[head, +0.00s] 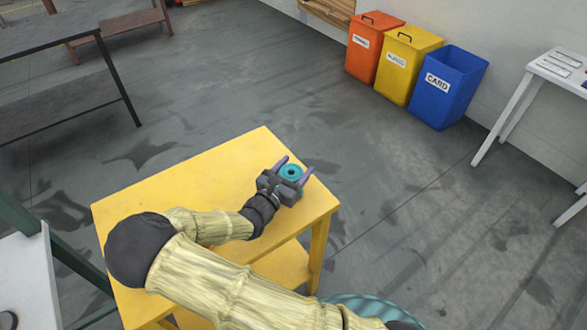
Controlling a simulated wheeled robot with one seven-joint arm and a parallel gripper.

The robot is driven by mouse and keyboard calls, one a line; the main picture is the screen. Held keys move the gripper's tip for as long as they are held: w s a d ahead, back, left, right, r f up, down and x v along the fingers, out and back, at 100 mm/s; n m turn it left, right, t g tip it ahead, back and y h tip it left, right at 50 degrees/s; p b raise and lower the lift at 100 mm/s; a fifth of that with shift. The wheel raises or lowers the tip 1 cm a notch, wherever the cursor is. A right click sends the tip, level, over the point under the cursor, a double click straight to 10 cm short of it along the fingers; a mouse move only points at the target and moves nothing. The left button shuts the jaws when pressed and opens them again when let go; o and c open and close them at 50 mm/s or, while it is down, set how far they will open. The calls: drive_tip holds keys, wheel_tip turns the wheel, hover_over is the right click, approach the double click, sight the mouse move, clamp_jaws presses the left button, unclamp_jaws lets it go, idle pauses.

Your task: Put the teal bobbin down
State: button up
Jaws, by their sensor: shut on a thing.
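The teal bobbin (291,172) is a small round spool with a dark hole in its top. It is in the head view at the right part of the yellow table (190,190), near the table's right corner. My gripper (293,169) is shut on the bobbin, with one purple finger on each side of it. The bobbin looks upright. I cannot tell whether its underside touches the tabletop, as the gripper body hides its lower near side.
Orange (374,48), yellow (410,66) and blue (447,87) bins stand by the wall at the back right. A white table (535,90) is at the far right. A dark bench (60,85) stands at the left. The yellow tabletop left of the gripper is clear.

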drive_tip(key=shift+s, duration=0.1)
drive_tip(key=shift+f, duration=0.1)
drive_tip(key=o, duration=1)
drive_tip(key=shift+r, duration=0.2)
drive_tip(key=v, duration=1.2)
drive_tip(key=shift+d, duration=0.1)
